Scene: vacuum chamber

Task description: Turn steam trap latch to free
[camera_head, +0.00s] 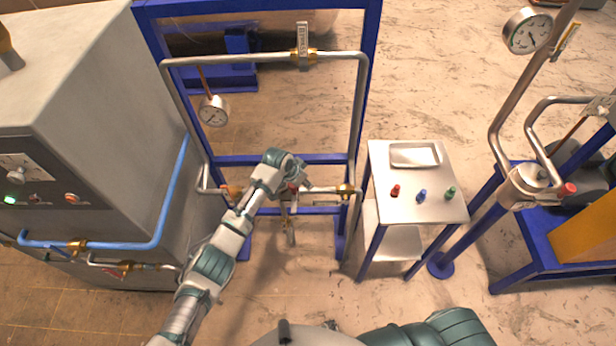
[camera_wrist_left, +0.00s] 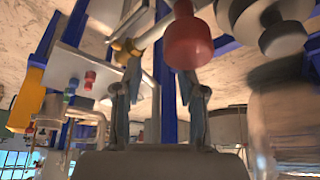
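In the head view my left arm reaches to the pipe frame, and my left gripper (camera_head: 297,178) is at the lower pipe, largely hidden by its own wrist. A small red part (camera_head: 293,187) shows right beside it. In the left wrist view the two fingers of my left gripper (camera_wrist_left: 158,82) stand apart with nothing between them. I cannot make out which part is the steam trap latch. My right gripper is not in view.
The blue frame (camera_head: 371,60) carries the pipes, a gauge (camera_head: 213,110) and brass valves (camera_head: 345,191). A grey cabinet (camera_head: 80,90) stands left. A small table (camera_head: 425,205) with a tray (camera_head: 414,155) and red, blue and green items stands right. Open floor lies in front.

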